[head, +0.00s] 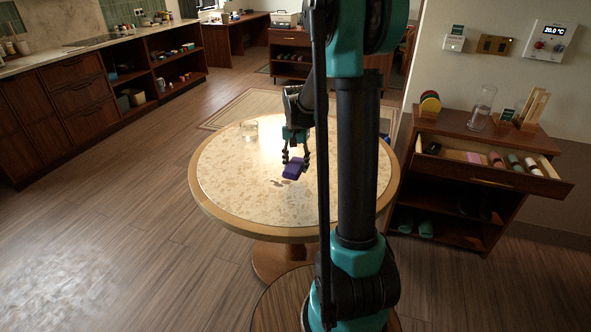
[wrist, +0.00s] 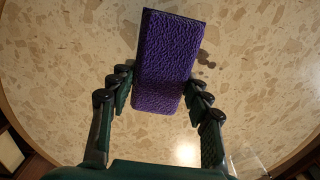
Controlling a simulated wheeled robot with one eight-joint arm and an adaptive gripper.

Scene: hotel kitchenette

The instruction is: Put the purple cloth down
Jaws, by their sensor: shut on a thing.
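The purple cloth (head: 294,168) is a small folded block with a textured surface. My gripper (head: 296,158) is shut on it, with a finger on each side. In the wrist view the cloth (wrist: 165,62) lies between the two fingers of my gripper (wrist: 160,100). The cloth is over the round speckled table (head: 226,180), and a dark shadow shows near it on the top. It looks held above the table, but the exact gap is hard to tell. The speckled tabletop (wrist: 50,60) fills most of the wrist view.
A clear glass (head: 249,131) stands on the table's far left part. Much of the tabletop's left and front is bare. At the right, a cabinet has an open drawer (head: 490,178) holding several items. A glass carafe (head: 481,108) stands on that cabinet.

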